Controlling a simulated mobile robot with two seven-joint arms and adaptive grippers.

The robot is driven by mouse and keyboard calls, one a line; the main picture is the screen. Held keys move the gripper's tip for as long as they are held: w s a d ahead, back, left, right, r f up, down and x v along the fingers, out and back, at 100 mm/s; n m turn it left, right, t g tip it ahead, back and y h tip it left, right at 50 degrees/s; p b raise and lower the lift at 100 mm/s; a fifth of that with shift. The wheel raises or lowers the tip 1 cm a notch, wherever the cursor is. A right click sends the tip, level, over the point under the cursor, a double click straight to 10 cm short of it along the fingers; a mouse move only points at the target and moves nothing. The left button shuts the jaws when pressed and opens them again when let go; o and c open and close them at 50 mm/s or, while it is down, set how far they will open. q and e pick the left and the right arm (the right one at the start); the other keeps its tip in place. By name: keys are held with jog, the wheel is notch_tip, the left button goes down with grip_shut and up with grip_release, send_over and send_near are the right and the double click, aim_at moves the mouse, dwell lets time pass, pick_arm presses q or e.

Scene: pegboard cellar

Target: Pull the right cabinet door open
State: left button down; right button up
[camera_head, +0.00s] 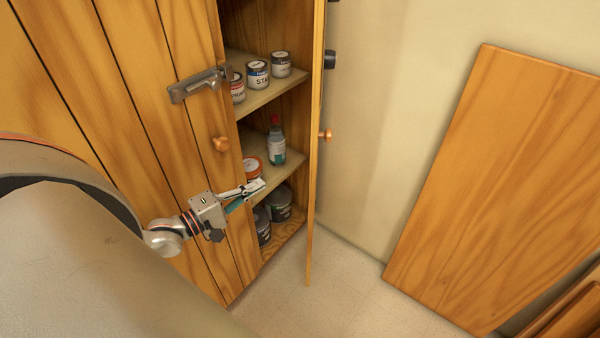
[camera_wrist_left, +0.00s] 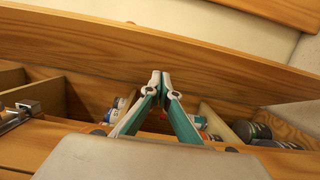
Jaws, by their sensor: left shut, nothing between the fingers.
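The right cabinet door (camera_head: 314,190) stands swung well out from the cabinet, seen nearly edge-on, with a round copper-coloured knob (camera_head: 326,135) on its outer face. In the left wrist view the door (camera_wrist_left: 120,40) spans the picture beyond the fingers. My left gripper (camera_head: 262,185) is shut and empty, in front of the cabinet opening on the inner side of the door. Its fingertips (camera_wrist_left: 160,75) point toward the door's inner face; whether they touch it I cannot tell. My right gripper is not in view.
The left cabinet door (camera_head: 130,100) is shut, with a metal latch (camera_head: 195,86) and a knob (camera_head: 221,144). Shelves inside hold several cans and a bottle (camera_head: 276,145). A wooden board (camera_head: 500,180) leans at the right. Floor (camera_head: 345,285) between door and board is clear.

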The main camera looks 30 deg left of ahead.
pick_arm(q)
jog(key=d+x, duration=0.2)
jog(key=x, duration=1)
jog(key=shift+d, duration=0.45)
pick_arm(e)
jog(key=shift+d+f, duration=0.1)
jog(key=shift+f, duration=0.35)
pick_arm(q)
jog(key=shift+s, duration=0.2)
jog(key=shift+d, duration=0.1)
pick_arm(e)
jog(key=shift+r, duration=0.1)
